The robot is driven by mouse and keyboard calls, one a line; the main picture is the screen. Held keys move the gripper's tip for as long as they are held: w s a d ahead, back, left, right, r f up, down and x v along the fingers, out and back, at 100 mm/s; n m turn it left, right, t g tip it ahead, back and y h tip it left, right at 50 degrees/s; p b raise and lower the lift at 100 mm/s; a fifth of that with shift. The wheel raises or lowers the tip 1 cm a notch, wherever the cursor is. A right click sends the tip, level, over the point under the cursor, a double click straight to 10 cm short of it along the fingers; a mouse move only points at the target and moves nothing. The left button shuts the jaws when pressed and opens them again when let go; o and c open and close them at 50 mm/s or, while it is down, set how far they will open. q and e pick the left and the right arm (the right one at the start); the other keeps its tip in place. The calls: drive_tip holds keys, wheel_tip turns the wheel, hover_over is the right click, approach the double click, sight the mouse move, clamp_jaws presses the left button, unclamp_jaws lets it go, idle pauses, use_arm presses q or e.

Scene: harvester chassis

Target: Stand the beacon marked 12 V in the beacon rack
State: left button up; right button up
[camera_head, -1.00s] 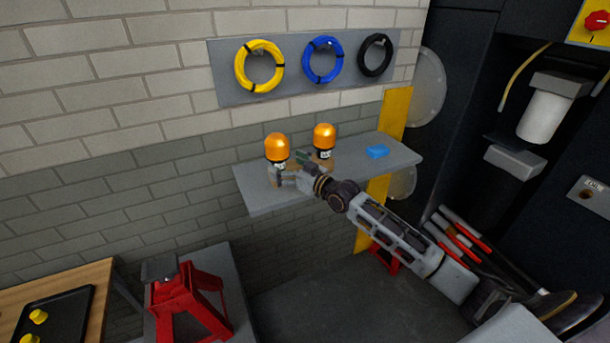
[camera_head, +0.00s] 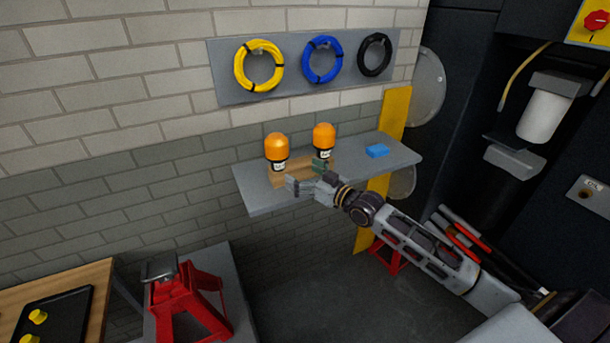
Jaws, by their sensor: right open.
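Two beacons with orange domes and dark bases stand upright on the wall shelf: a left beacon (camera_head: 276,147) and a right beacon (camera_head: 323,138). Each has a small white label, too small to read, so I cannot tell which is marked 12 V. The wooden beacon rack (camera_head: 291,168) is under and between them; both appear to stand in it, though their feet are partly hidden. My right gripper (camera_head: 304,177) is open and empty, in front of the rack and apart from the left beacon. My left gripper is not in view.
Yellow, blue and black cable coils hang on a panel (camera_head: 225,80) above. A red stand (camera_head: 185,300) is below left.

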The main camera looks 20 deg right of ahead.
drive_tip(key=shift+s+d, duration=0.15)
drive_tip(key=shift+s, duration=0.25)
idle(0.8)
